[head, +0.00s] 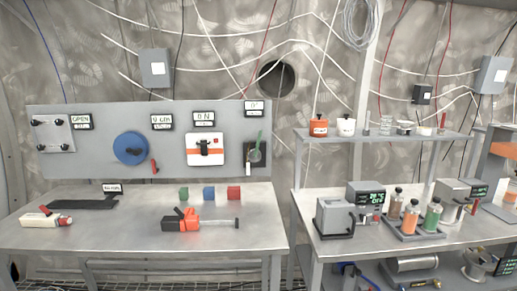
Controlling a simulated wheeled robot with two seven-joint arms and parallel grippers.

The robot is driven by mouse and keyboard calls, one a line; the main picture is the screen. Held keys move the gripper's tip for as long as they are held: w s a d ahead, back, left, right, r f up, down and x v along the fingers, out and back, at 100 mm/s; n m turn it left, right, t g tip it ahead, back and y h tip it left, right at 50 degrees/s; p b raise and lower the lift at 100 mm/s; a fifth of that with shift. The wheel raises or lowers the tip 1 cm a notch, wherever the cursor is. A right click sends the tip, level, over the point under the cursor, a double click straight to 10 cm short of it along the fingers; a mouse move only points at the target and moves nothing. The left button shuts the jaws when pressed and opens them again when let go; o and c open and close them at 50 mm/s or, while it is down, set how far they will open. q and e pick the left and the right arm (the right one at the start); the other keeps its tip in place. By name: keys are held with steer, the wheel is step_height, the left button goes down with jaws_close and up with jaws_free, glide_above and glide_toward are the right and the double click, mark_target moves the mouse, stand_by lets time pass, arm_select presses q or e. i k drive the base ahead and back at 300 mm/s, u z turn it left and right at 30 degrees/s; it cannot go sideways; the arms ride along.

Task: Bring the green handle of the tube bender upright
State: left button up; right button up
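The tube bender (255,155) is on the right end of the grey upright panel, on a dark backing plate. Its thin green handle (260,139) points up and leans slightly to the right at the top. A round grey-green part sits at the handle's lower end, and a short white piece hangs below it. A small display (254,106) above appears to read a low angle, too small to be sure. Neither of my grippers shows in the head view.
The panel also carries a blue wheel (130,148) and a white box with an orange band (205,149). On the left table (130,235) lie small cubes, an orange-black tool (188,218) and a white tube (43,218). A shelf (375,136) stands right of the panel.

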mark_target(258, 143)
steer(key=z, duration=0.3)
steer(key=i, duration=1.45)
steer(key=z, duration=0.65)
steer(key=k, duration=1.15)
steer(key=u, duration=1.55)
steer(key=i, duration=0.5)
steer(key=u, duration=0.05)
